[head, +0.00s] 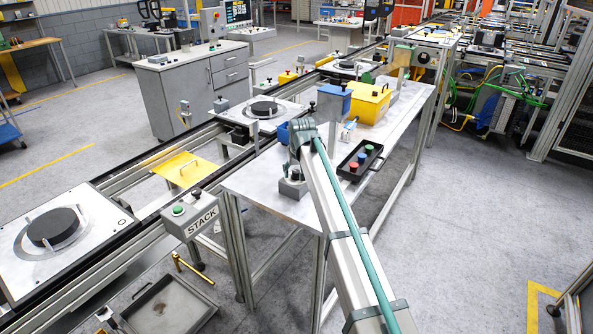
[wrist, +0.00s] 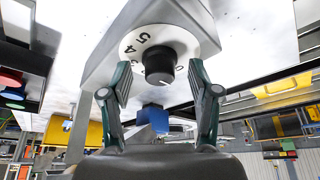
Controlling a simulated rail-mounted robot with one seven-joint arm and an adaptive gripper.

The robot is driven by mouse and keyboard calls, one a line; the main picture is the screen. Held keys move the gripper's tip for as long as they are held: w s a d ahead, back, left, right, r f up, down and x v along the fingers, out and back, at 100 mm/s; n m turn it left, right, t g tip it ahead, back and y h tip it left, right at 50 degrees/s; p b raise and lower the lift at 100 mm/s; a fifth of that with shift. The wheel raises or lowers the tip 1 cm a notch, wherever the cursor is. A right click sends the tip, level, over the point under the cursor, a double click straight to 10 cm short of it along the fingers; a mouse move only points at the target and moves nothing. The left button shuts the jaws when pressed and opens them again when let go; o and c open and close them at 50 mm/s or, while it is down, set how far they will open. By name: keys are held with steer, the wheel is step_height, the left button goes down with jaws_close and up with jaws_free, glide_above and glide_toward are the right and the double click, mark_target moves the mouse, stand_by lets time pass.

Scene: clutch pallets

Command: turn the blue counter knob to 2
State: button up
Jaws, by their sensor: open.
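In the wrist view a black knob (wrist: 159,66) sits on a white round dial (wrist: 128,42) with black numerals; 5, 4 and 0 are readable. A pale mark shows on the knob's lower face, but I cannot tell its exact setting. The dial's housing (wrist: 175,15) looks grey, not blue. My gripper (wrist: 160,74) is open, one finger on each side of the knob with visible gaps. In the head view, a small grey box with a black knob (head: 295,174) stands on the table by my arm; the fingertips are hidden there.
A blue box (head: 333,103) and a yellow bin (head: 368,103) stand further back on the table (head: 262,188). A black tray (head: 376,165) with red, blue and green pieces lies to the right. The STACK button box (head: 190,215) is at left.

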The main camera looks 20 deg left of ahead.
steer(key=shift+c, duration=0.3)
steer(key=c, duration=1.1)
steer(key=shift+m, duration=0.3)
steer(key=m+h+b, duration=0.1)
steer(key=m, duration=0.2)
steer(key=shift+a+t, duration=0.15)
steer(key=shift+t, duration=0.15)
steer(key=m+h+b, duration=0.1)
steer(key=m+h, duration=0.1)
steer(key=m, duration=0.2)
steer(key=shift+a+f+m, duration=0.1)
steer(key=shift+m, duration=0.3)
steer(key=m+h+b, duration=0.1)
steer(key=m, duration=0.3)
steer(key=shift+w+h, duration=0.1)
steer(key=shift+h, duration=0.3)
steer(key=shift+m+g+h+b, duration=0.5)
steer(key=shift+m+g+b, duration=0.15)
steer(key=shift+m, duration=1.05)
